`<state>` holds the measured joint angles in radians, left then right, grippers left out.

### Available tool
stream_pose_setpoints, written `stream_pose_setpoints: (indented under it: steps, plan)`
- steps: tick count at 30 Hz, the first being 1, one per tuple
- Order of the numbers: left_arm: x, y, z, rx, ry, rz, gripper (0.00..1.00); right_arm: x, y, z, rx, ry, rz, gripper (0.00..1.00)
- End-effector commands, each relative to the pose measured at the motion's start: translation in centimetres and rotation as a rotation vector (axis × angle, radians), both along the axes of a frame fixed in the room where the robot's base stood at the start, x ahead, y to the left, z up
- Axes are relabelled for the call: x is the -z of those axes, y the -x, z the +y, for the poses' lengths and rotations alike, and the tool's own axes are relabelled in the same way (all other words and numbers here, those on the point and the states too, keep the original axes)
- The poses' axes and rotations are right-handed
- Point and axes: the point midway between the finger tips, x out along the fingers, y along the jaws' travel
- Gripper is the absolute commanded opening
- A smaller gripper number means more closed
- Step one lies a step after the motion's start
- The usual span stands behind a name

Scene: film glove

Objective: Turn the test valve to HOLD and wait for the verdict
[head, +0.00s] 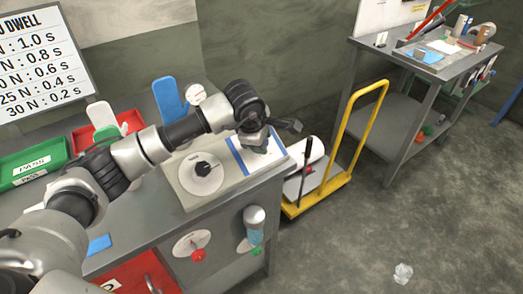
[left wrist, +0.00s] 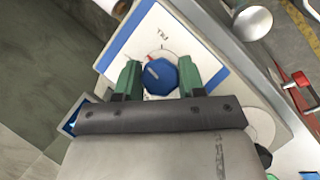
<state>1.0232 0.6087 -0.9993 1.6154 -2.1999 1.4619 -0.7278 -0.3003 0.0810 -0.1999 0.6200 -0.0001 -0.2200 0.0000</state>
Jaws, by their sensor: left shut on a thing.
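The test valve's blue knob (left wrist: 160,77), with a red pointer mark, sits on a white plate (left wrist: 124,50) with blue edging. Lettering by the knob is too small to read surely. My left gripper (left wrist: 159,76) has its green fingers on either side of the knob and is shut on it. In the head view my left gripper (head: 256,142) is over the blue-edged plate (head: 238,158) and hides the knob. My right gripper is in neither view.
A white dial with a black knob (head: 203,168) lies left of the plate. A small round gauge (head: 195,94) and a blue upright piece (head: 170,100) stand behind. Green (head: 38,160) and red bins are at left. A yellow cart (head: 347,150) stands right of the bench.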

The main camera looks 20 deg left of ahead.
Motion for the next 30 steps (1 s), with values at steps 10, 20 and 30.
stream_pose_setpoints:
  steps: [10,20,30]
  plan:
    - [0.6,0.1,0.0,-0.241,0.087,-0.114,0.16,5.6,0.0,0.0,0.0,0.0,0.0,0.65]
    - [0.3,0.1,0.0,-0.368,0.131,-0.169,0.16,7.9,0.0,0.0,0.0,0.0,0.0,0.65]
    - [0.0,0.1,0.0,-0.399,0.14,-0.18,0.16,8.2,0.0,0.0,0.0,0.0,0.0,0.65]
